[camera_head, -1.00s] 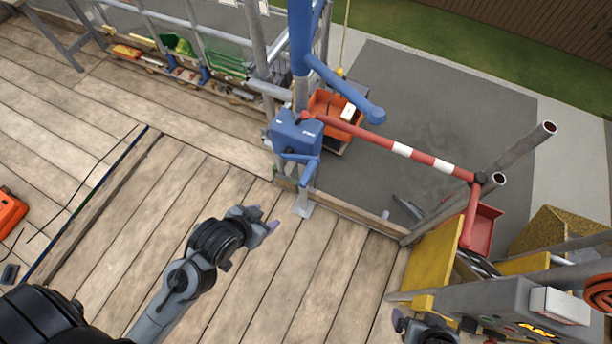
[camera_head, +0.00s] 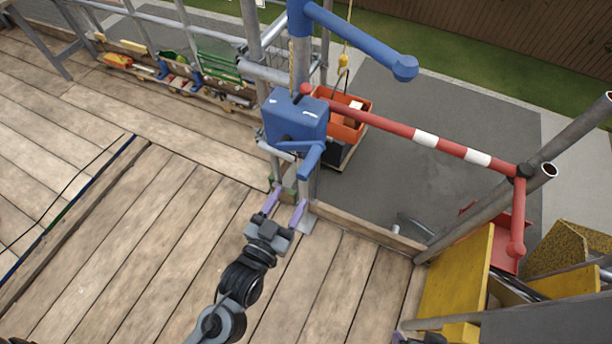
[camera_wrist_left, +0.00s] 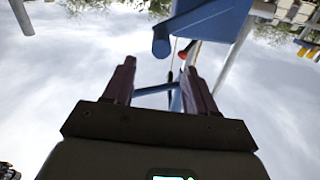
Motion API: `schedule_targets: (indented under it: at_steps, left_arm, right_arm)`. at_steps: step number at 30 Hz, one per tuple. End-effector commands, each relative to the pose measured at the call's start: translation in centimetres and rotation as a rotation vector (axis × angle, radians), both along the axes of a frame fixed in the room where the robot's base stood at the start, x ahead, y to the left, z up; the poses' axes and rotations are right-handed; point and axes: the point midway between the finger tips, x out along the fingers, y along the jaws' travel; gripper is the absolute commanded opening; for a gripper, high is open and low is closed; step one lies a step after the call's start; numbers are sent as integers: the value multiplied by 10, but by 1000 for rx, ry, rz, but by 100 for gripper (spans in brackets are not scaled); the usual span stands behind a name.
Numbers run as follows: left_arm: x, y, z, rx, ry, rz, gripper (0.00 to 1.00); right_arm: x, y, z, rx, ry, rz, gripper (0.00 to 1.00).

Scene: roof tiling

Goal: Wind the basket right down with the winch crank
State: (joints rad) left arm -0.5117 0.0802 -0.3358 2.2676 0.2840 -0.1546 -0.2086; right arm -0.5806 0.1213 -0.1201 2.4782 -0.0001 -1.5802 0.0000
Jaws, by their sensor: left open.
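The blue winch (camera_head: 296,118) is mounted on the scaffold post at the platform edge. Its blue crank (camera_head: 311,160) hangs down at the front, its lower end pointing down. The orange basket (camera_head: 361,128) is behind the winch, beyond the edge, below a yellow hook (camera_head: 343,62); a pale item is inside. I cannot tell whether it touches anything below. My left gripper (camera_head: 285,196) is open and empty, its purple fingers just below the crank. The left wrist view shows the fingers (camera_wrist_left: 158,85) with the blue winch (camera_wrist_left: 210,22) beyond. Part of my right gripper (camera_head: 420,338) shows at the bottom edge; its jaws are unclear.
A blue hoist arm (camera_head: 360,42) juts overhead. A red and white barrier bar (camera_head: 425,139) crosses the opening to the right. A yellow panel (camera_head: 458,280) stands right of the opening. The plank floor (camera_head: 160,250) left of the gripper is clear.

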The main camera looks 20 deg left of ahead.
Motion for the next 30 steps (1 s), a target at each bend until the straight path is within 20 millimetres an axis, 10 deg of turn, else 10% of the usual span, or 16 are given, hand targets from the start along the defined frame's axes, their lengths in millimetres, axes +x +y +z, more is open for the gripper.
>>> schedule_targets:
  at_steps: [30]
  left_arm:
    - [107, -5, -3, 0, -1, 0, 57]
  right_arm:
    - [1, 2, 3, 6, -3, -4, 96]
